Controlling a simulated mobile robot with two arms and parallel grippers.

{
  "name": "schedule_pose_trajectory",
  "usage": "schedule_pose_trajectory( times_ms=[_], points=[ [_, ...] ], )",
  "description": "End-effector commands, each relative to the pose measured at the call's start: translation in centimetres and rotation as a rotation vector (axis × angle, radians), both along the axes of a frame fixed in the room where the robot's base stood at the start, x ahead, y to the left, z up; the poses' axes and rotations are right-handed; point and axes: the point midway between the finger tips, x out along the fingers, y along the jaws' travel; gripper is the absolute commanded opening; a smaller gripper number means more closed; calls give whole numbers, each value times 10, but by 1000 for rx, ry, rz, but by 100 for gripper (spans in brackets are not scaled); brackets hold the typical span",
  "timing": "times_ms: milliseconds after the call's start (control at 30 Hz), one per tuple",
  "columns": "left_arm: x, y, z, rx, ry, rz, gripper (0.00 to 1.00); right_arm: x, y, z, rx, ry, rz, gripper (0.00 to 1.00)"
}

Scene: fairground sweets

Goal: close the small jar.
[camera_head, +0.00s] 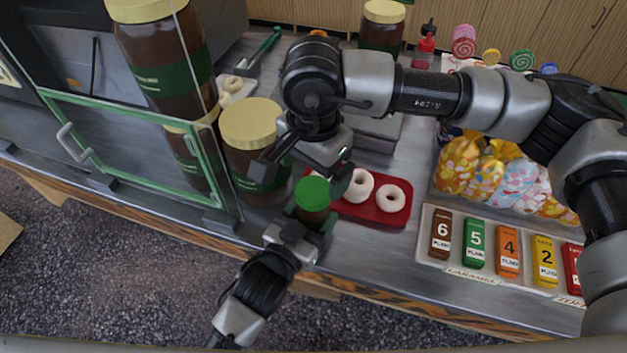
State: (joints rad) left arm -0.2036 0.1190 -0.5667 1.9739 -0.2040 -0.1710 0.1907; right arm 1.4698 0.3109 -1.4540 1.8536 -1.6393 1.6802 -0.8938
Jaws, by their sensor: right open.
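The small jar (314,214) is brown and stands upright at the counter's front, left of a red tray. A green lid (312,192) sits on its top; I cannot tell whether it is fully seated. My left gripper (309,222) reaches in from the front, with its fingers around the jar's body, and appears shut on it. My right gripper (303,164) is open and empty, just above and behind the lid, its fingers spread wide. It hides part of the counter behind the jar.
Large yellow-lidded jars (252,124) stand close on the left, beside a green-framed glass case (130,135). The red tray (376,215) with doughnuts lies right of the small jar. Numbered boxes in a tray (424,232) and wrapped sweets (490,170) are farther right.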

Motion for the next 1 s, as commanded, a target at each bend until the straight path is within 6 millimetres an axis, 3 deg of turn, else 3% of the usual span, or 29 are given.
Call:
schedule_pose_trajectory(
  times_ms=[100,300,467,733,767,933,1000],
  points=[
    [0,0,-1,0,2,0,0,1,0,27,1,-5,0,94],
    [0,0,-1,0,2,0,0,0,1,59,1,-2,0,94],
    [0,0,-1,0,2,0,0,0,0,70,0,-1,0,94],
    [0,0,-1,1,2,0,0,0,0,72,0,0,0,94],
    [0,0,-1,1,2,0,65,0,0,72,0,0,0,94],
    [0,0,0,1,1,0,91,0,0,72,0,0,0,94],
    [0,0,0,1,1,0,93,0,0,71,0,0,0,94]
  ],
)
